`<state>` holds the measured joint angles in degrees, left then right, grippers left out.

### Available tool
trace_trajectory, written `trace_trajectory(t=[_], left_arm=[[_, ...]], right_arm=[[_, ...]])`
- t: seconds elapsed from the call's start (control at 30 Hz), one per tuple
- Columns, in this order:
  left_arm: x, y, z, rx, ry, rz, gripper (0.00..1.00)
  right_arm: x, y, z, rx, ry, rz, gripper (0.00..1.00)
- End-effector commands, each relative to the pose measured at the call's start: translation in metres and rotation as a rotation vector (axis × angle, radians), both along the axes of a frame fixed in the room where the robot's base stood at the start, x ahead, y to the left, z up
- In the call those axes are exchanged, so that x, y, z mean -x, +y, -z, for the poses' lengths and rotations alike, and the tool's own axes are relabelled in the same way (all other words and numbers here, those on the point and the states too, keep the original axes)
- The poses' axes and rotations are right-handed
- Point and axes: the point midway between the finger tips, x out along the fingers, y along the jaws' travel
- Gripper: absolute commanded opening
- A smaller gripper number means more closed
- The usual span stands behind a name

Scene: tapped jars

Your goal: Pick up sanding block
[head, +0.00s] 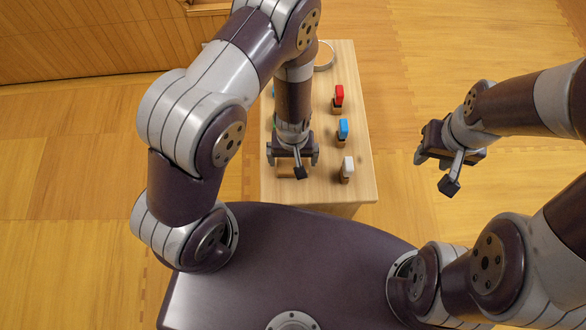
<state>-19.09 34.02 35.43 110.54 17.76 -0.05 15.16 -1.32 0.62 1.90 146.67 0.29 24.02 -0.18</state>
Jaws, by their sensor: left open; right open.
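My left gripper (293,157) is open and points down over the near left part of the light wooden table (359,80). A small tan-brown block (285,171) shows just below it, partly hidden by the gripper; it may be the sanding block, but I cannot tell for sure. I cannot tell whether the fingers are around it or above it. My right gripper (432,158) is open and empty, out over the floor to the right of the table.
Along the table's right side stand a red-topped piece (339,94), a blue-topped piece (343,128) and a white-topped piece (347,166), all with brown lower parts. A round, grey-rimmed thing (325,56) sits at the far end. My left arm hides much of the table's left side.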

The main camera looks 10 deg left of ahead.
Motion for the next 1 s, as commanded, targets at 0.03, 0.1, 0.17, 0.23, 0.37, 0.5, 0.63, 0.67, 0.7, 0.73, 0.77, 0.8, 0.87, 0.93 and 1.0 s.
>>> trace_trajectory(t=[0.03, 0.1, 0.17, 0.23, 0.37, 0.5, 0.63, 0.67, 0.7, 0.73, 0.77, 0.8, 0.87, 0.93, 1.0], left_arm=[[0.0, 0.0, 0.014, -0.001, 0.001, 0.0, 1.0], [0.0, 0.0, 0.03, -0.001, 0.001, 0.0, 1.0], [0.0, 0.0, 0.042, -0.001, 0.001, 0.0, 1.0], [0.0, 0.0, 0.049, 0.0, 0.001, 0.0, 1.0], [-0.001, 0.0, 0.045, 0.0, 0.0, 0.0, 1.0], [0.0, 0.0, 0.045, 0.0, 0.001, 0.0, 0.8], [0.0, 0.0, 0.045, 0.0, 0.001, 0.0, 0.64], [0.0, 0.0, 0.045, 0.0, 0.001, 0.0, 0.64], [0.0, 0.0, 0.045, 0.0, 0.001, 0.0, 0.64], [0.0, 0.0, 0.045, 0.0, 0.001, 0.0, 0.64], [0.0, 0.0, 0.045, 0.0, 0.001, 0.0, 0.64], [0.0, 0.0, 0.044, 0.0, 0.001, 0.0, 0.64], [0.0, 0.0, 0.042, 0.0, 0.001, 0.0, 0.64], [0.0, 0.0, 0.036, 0.0, 0.001, 0.0, 0.64], [-0.001, 0.0, 0.025, 0.0, 0.0, 0.0, 0.64]], right_arm=[[0.0, 0.0, 0.013, 0.0, 0.0, 0.0, 0.43], [0.0, 0.0, 0.027, 0.0, 0.0, 0.0, 0.43], [0.0, 0.0, 0.037, 0.0, 0.0, 0.0, 0.43], [0.0, 0.0, 0.042, 0.0, 0.001, 0.0, 0.43], [0.0, 0.0, 0.038, 0.0, 0.0, 0.0, 0.43], [0.0, 0.0, 0.038, 0.0, 0.0, 0.0, 0.43], [0.0, 0.0, 0.038, 0.0, 0.0, 0.0, 0.43], [0.0, 0.0, 0.038, 0.0, 0.0, 0.0, 0.43], [0.0, 0.0, 0.038, 0.0, 0.0, 0.0, 0.43], [0.0, 0.0, 0.038, 0.0, 0.0, 0.0, 0.43], [0.0, 0.0, 0.038, 0.0, 0.0, 0.0, 0.43], [0.0, 0.0, 0.037, 0.0, 0.0, 0.0, 0.43], [0.0, 0.0, 0.036, 0.0, 0.0, 0.0, 0.43], [0.0, 0.0, 0.03, 0.0, 0.0, 0.0, 0.43], [0.0, 0.0, 0.021, 0.0, 0.0, 0.0, 0.43]])
